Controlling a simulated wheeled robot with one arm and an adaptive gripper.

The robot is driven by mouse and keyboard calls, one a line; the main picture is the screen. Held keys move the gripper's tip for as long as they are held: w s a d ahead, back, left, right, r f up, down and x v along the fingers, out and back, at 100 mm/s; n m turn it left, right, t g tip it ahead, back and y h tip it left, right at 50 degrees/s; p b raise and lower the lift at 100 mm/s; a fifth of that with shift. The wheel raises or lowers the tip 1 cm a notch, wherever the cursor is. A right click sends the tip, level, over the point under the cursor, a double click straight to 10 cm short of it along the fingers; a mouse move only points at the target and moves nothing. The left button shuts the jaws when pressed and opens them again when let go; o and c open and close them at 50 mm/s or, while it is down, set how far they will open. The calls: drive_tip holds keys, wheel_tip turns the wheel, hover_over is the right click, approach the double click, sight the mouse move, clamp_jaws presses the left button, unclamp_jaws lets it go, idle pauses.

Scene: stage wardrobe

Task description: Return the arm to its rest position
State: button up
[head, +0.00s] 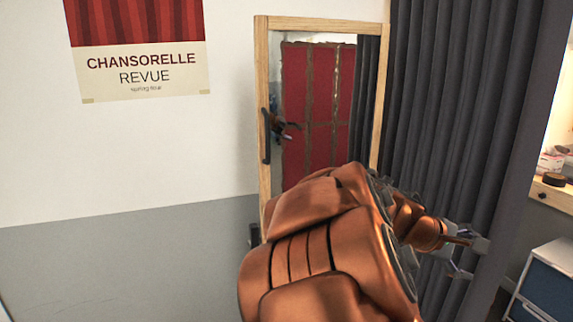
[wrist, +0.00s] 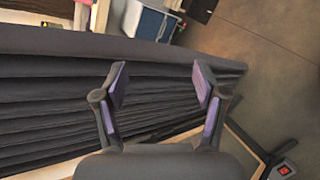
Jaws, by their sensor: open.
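My gripper (head: 474,258) is at the right of the head view, at the end of my copper-coloured arm, in front of the dark grey curtain. In the wrist view my gripper (wrist: 160,86) shows two spread fingers with purple inner pads. Nothing is between the fingers. The bent arm fills the lower middle of the head view and hides the bottom of the mirror.
A wood-framed mirror door (head: 262,60) with a dark handle (head: 266,135) stands behind my arm. The dark curtain (head: 440,100) hangs close by. A blue-and-white drawer unit (head: 548,285) and a wooden counter (head: 552,197) are at right. Bare floor (wrist: 275,70) shows in the wrist view.

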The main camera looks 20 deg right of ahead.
drive_tip(key=s+a+f+m+t+y, duration=0.1)
drive_tip(key=a+f+y, duration=0.2)
drive_tip(key=a, duration=0.8)
drive_tip(key=s+a+f+m+t+y, duration=0.1)
drive_tip(key=a+f+y, duration=0.3)
drive_tip(key=a+f, duration=0.4)
drive_tip(key=a, duration=0.3)
drive_tip(key=shift+s+f+m, duration=0.15)
drive_tip(key=shift+f+m, duration=0.05)
drive_tip(key=shift+m, duration=0.2)
drive_tip(key=s+a+f+y, duration=0.1)
drive_tip(key=s+a, duration=0.1)
drive_tip(key=a, duration=0.3)
drive_tip(key=s+a+f+y, duration=0.1)
drive_tip(key=s+a+y, duration=0.1)
drive_tip(key=a, duration=0.3)
drive_tip(key=s+a+f+y, duration=0.1)
drive_tip(key=a, duration=0.3)
drive_tip(key=shift+s+a+g, duration=0.3)
drive_tip(key=shift+s+a, duration=0.1)
